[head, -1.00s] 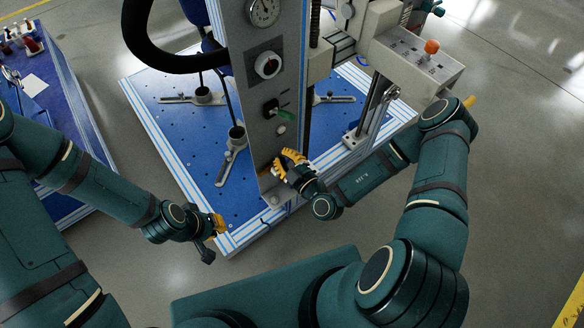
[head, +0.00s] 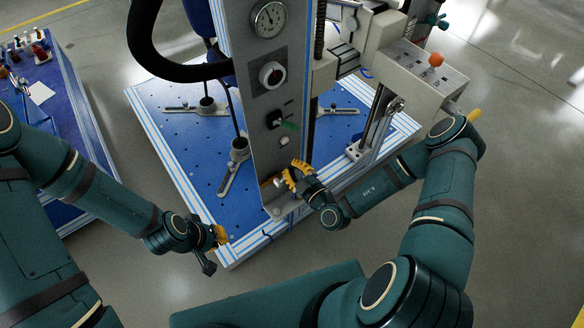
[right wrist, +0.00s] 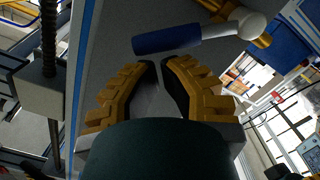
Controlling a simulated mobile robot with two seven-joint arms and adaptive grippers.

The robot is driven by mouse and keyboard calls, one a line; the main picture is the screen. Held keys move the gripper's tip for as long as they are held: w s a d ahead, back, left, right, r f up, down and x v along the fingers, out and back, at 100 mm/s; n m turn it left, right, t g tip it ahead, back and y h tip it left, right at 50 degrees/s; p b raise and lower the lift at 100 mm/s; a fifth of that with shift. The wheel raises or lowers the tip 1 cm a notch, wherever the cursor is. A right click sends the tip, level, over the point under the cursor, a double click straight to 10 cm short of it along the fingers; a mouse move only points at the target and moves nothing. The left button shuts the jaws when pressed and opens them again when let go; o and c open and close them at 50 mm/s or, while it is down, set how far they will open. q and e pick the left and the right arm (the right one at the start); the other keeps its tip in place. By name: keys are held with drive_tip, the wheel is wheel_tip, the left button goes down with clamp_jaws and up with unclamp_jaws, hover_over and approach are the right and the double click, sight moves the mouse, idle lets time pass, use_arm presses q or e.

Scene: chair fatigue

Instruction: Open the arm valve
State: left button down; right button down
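The arm valve appears in the right wrist view as a blue lever handle (right wrist: 167,40) with a pale rounded end (right wrist: 252,25), beside the grey column. In the head view, the lower column (head: 273,195) is partly covered by my right gripper (head: 290,177), so the valve is hard to make out there. My right gripper, also in the right wrist view (right wrist: 160,63), has its fingertips almost together with nothing held between them. The blue handle lies just beyond the tips. My left gripper (head: 219,236) is away from the column at the platform's front edge; its opening is unclear.
A control box with an orange knob (head: 436,60) overhangs on the right. The blue platform (head: 180,140) has clamps on it. A blue table (head: 75,95) stands left.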

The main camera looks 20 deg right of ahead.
drive_tip(key=shift+w+d+f+m, duration=0.15)
drive_tip(key=shift+d+f+m, duration=0.2)
drive_tip(key=shift+m, duration=0.35)
drive_tip(key=f+m, duration=0.1)
drive_tip(key=d+f+m, duration=0.1)
drive_tip(key=m, duration=0.1)
drive_tip(key=w+d+f+m, duration=0.1)
drive_tip(key=shift+d+f+m+y, duration=0.15)
drive_tip(key=shift+d+m+y, duration=0.1)
drive_tip(key=shift+m+y, duration=0.05)
idle(0.5)
idle(0.4)
